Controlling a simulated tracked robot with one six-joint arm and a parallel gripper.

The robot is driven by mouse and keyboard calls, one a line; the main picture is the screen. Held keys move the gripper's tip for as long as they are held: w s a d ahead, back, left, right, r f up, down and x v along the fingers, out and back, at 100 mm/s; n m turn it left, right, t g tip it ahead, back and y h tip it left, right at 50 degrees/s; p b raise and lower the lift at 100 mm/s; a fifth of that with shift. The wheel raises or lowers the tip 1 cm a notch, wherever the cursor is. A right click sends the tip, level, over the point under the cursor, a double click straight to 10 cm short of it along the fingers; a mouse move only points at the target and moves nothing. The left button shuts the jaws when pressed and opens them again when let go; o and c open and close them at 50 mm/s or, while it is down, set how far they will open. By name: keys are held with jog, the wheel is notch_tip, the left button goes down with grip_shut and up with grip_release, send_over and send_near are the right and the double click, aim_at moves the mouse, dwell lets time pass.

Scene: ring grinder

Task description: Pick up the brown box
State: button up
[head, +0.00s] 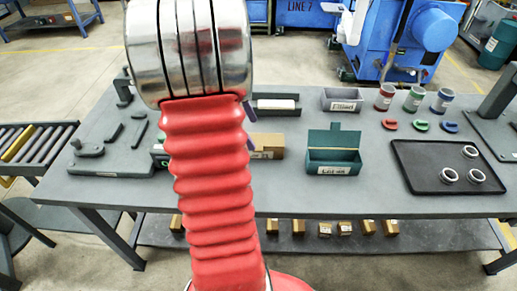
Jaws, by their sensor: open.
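A brown box (270,143) stands on the grey workbench, just right of my red ribbed arm. Its left part is hidden behind the arm, and a pale label shows low on its front. Several smaller brown boxes (299,228) stand in a row on the shelf under the bench. My gripper cannot be made out; my arm fills the middle of the view and covers that area. A small purple piece shows at the arm's right edge, above the brown box, and I cannot tell what it is.
On the workbench (330,196), a green open-lidded box (333,160) stands right of the brown box. A black tray (425,180) with metal rings lies further right. A grey bin (342,99) and several coloured cups (414,97) stand behind. The front strip of the bench is clear.

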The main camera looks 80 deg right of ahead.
aim_at(259, 142)
jog(key=shift+x, duration=0.8)
jog(key=shift+x, duration=2.65)
jog(key=shift+s+a, duration=0.15)
jog(key=shift+r, duration=0.1)
jog(key=c, duration=1.1)
jog(key=shift+r, duration=0.1)
notch_tip(259, 142, up, 10)
jog(key=shift+f, duration=0.1)
